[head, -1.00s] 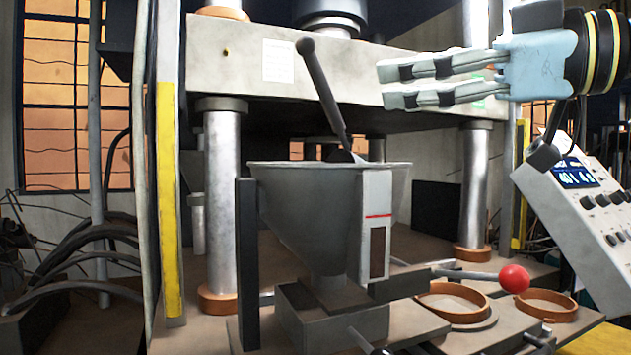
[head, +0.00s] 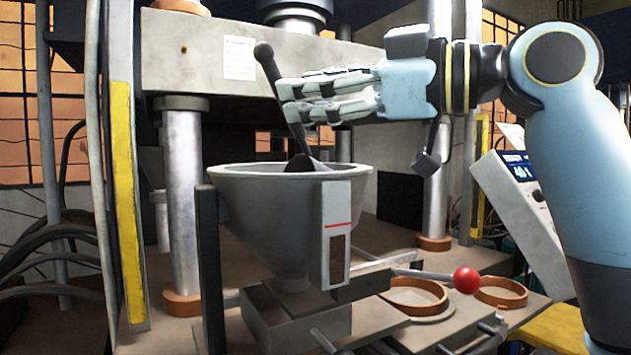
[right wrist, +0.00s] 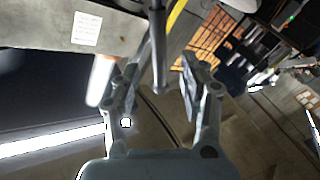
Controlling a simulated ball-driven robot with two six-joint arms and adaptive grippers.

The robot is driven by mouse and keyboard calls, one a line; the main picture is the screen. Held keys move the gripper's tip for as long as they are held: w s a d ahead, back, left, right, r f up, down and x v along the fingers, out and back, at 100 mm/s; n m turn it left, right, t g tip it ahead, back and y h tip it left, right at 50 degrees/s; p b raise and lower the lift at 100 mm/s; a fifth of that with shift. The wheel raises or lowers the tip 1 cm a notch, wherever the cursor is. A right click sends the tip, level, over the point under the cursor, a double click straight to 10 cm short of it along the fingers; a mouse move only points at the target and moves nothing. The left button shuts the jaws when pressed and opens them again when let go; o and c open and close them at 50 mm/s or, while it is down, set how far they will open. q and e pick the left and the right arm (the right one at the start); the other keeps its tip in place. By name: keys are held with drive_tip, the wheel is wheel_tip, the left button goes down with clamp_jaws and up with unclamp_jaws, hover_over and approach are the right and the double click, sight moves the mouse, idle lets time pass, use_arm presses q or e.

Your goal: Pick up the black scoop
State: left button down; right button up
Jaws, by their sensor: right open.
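The black scoop (head: 270,70) stands tilted in the grey metal hopper (head: 262,225), its long handle rising above the rim and leaning to the left. Its lower part is partly hidden inside the hopper. My right gripper (head: 284,100) is open beside the upper handle, and its fingers overlap the handle in the head view. In the right wrist view, the scoop handle (right wrist: 157,50) shows between the two spread fingers of my right gripper (right wrist: 160,70). I cannot tell whether a finger touches it. My left gripper is not in view.
A large press with steel columns (head: 183,200) stands behind the hopper. A lever with a red ball (head: 466,280) and orange rings (head: 415,296) are at the lower right. A control box (head: 515,205) with a blue display stands partly behind my right arm.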

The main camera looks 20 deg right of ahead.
sight(281, 106)
drive_tip(key=p+x, duration=0.1)
drive_tip(key=x, duration=0.2)
drive_tip(key=shift+w+a+r, duration=0.2)
drive_tip(key=shift+a, duration=0.1)
drive_tip(key=shift+w+a+f+p, duration=0.1)
drive_tip(key=shift+w+a+p, duration=0.15)
drive_tip(key=shift+w+p, duration=0.05)
drive_tip(key=shift+d, duration=0.1)
clamp_jaws()
